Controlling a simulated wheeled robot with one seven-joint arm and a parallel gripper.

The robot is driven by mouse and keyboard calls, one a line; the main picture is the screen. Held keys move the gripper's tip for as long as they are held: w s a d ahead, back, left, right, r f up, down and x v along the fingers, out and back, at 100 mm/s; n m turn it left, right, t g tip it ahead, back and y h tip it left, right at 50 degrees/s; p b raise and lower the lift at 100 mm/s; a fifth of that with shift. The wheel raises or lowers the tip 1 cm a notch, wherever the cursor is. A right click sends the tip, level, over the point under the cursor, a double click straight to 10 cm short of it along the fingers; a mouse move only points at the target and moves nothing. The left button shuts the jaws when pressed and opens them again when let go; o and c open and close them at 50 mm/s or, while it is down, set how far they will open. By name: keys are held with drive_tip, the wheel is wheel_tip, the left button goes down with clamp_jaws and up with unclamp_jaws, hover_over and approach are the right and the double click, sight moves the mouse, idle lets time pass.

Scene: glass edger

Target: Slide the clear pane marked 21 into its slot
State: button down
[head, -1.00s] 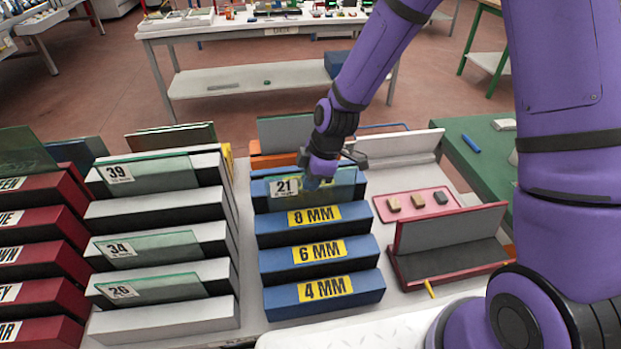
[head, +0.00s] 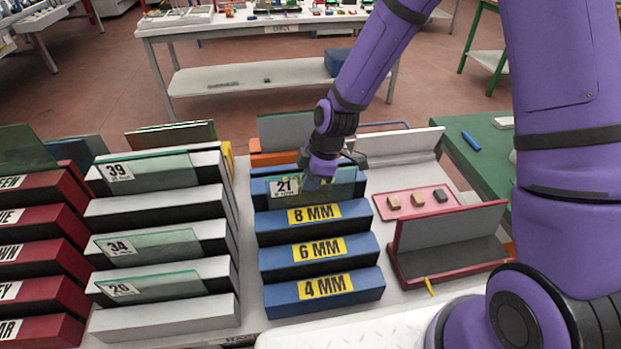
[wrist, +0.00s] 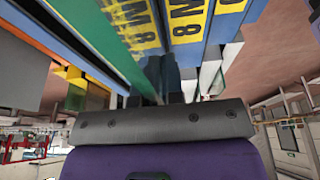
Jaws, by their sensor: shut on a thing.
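The clear pane marked 21 (head: 345,184) stands roughly upright at the rearmost blue block (head: 268,203), its white tag at the left end. My gripper (head: 322,180) is shut on the pane's upper edge from above, right of the tag. In the wrist view the pane shows as a green strip (wrist: 122,40) running to the fingers (wrist: 163,85). The pane's lower edge is close to the block; I cannot tell whether it sits in a slot. The rear block's own label is mostly hidden behind the pane and fingers.
Blue blocks labelled 8 MM (head: 350,214), 6 MM (head: 355,250) and 4 MM (head: 362,285) stand in front. A pink tray (head: 430,208) and red-framed stand (head: 450,228) are right.

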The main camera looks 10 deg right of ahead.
drive_tip(key=c, duration=1.2)
unclamp_jaws()
drive_tip(key=shift+o, duration=0.2)
drive_tip(key=v, duration=1)
drive_tip(key=shift+d+r, duration=0.15)
drive_tip(key=shift+r, duration=0.2)
